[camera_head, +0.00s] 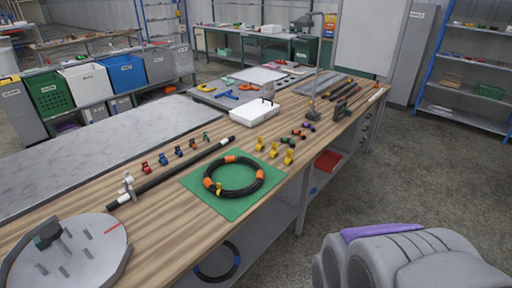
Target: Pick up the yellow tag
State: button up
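A small yellow tag (219,188) shows on the lower left part of a black hose ring (261,184) with orange bands. The ring lies on a green mat (232,212) on the wooden bench. I cannot tell whether the tag is fixed to the hose or only lies against it. Three yellow clip-like pieces (274,150) stand in a row behind the mat, apart from the ring. My gripper's fingertips are not visible in this view. Only grey rounded parts with a purple strip, which seem to be mine, show at the lower right, clear of the bench.
A grey round plate with pegs (78,250) sits at the bench's near left. A black rod (170,175) and several small coloured clips lie left of the mat. A white box (254,112) stands farther back. The floor (400,170) right of the bench is open.

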aim_at(260, 145)
jog(key=k+u, duration=0.15)
jog(key=u, duration=1.35)
jog(key=i+l+u, duration=0.1)
jog(key=l, duration=0.7)
jog(key=i+l+u, duration=0.1)
jog(key=l, duration=0.7)
jog(key=i+l+u, duration=0.15)
jog(key=l, duration=0.65)
jog(key=i+l, duration=0.1)
jog(key=l, duration=1.4)
jog(key=i+l, duration=0.15)
jog(key=l, duration=0.6)
jog(key=i+l, duration=0.1)
jog(key=l, duration=0.65)
